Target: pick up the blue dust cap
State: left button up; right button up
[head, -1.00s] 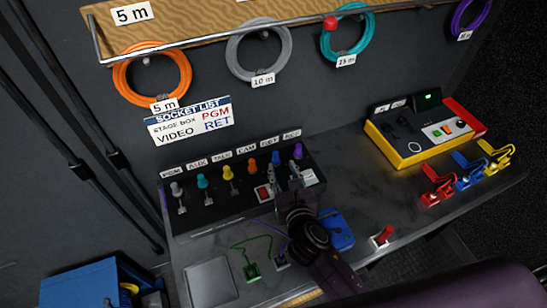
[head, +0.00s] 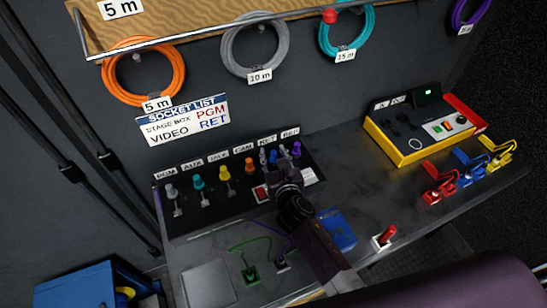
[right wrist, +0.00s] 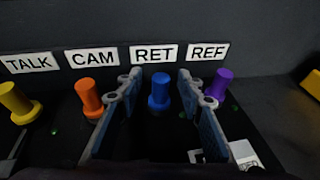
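The blue dust cap (right wrist: 160,92) stands upright on the panel under the RET label in the right wrist view. It also shows small and partly covered in the head view (head: 273,157). My right gripper (right wrist: 161,100) is open, with one finger on each side of the blue cap and visible gaps between. In the head view the right gripper (head: 275,160) is over the RET place of the panel. My left gripper is in neither view.
An orange cap (right wrist: 89,95) stands just left of the fingers and a purple cap (right wrist: 222,82) just right. A yellow cap (right wrist: 16,102) is farther left. A yellow-edged control box (head: 408,138) and several coloured clamps sit on the desk to the right.

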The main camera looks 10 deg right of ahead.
jog(key=shift+c, duration=0.2)
grip_shut()
jog(key=shift+r, duration=0.15)
